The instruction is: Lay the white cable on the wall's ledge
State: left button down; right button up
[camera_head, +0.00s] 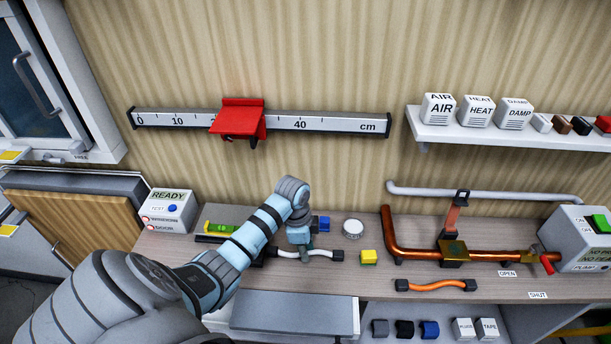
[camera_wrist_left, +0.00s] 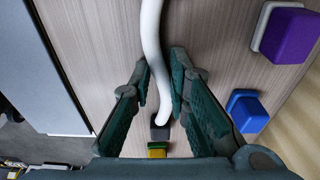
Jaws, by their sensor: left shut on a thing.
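The white cable (camera_head: 322,254) lies low at the worktop, with dark ends; in the left wrist view its white length (camera_wrist_left: 152,40) runs between the fingers to a dark end piece. My left gripper (camera_head: 306,256) reaches down over the cable and is shut on it, partly hiding it. In the left wrist view the gripper's green-grey fingers (camera_wrist_left: 162,75) stand on either side of the cable. The wall's white ledge (camera_head: 460,137) is at the upper right and carries white boxes and small blocks. My right gripper is not in view.
Copper pipework (camera_head: 410,252) and an orange cable (camera_head: 436,286) are further right. A ruler rail (camera_head: 340,123) with a red slider (camera_head: 239,118) crosses the wall.

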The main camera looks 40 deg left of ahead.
pick_arm(q)
jog(key=c, duration=1.5)
grip_release()
jog(key=shift+c, duration=0.2)
notch_tip(320, 180, up, 12)
jog(key=a+p, duration=0.1)
jog(key=shift+s, duration=0.4)
jog(key=shift+r, duration=0.1)
